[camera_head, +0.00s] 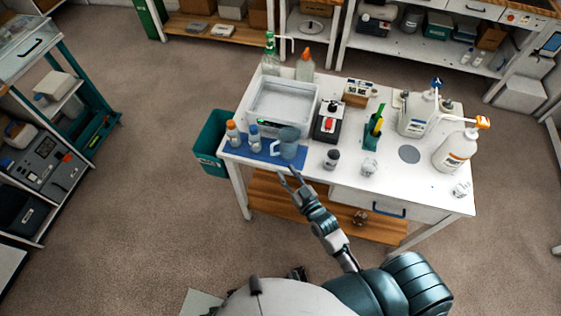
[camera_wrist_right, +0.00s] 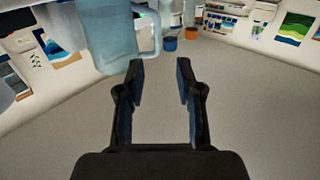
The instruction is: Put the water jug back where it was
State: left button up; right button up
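The translucent blue water jug (camera_head: 288,143) stands upright on the right part of a blue mat (camera_head: 262,153), near the table's front edge. In the right wrist view the jug (camera_wrist_right: 108,40) is large at the upper left, with its handle toward the right. My right gripper (camera_head: 288,176) is just in front of the table edge, below the jug in the picture. In the right wrist view its fingers (camera_wrist_right: 160,66) are spread with nothing between them, and they are apart from the handle. My left gripper is not in view.
Two small bottles (camera_head: 243,134) with orange and blue caps stand left of the jug on the mat. A clear-lidded box (camera_head: 282,104) is behind. A dark jar (camera_head: 331,159) and a red-and-black device (camera_head: 328,121) are to the right. A green bin (camera_head: 209,146) stands left of the table.

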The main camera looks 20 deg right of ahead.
jog(key=s+d+f+g+h, duration=0.1)
jog(key=s+f+g, duration=0.4)
jog(key=f, duration=0.9)
jog(key=s+d+f+g+h, duration=0.1)
jog(key=s+f+g, duration=0.35)
jog(key=f, duration=0.95)
jog(key=s+d+f+g+h, duration=0.1)
jog(key=s+f+g, duration=0.2)
jog(key=s+f, duration=0.5)
jog(key=s+f+g, duration=0.3)
jog(key=s+f, duration=0.5)
jog(key=s, duration=0.6)
jog(key=shift+d+f+m+g+h, duration=0.2)
jog(key=shift+d+m+g+h, duration=0.1)
jog(key=shift+d+g+h, duration=0.1)
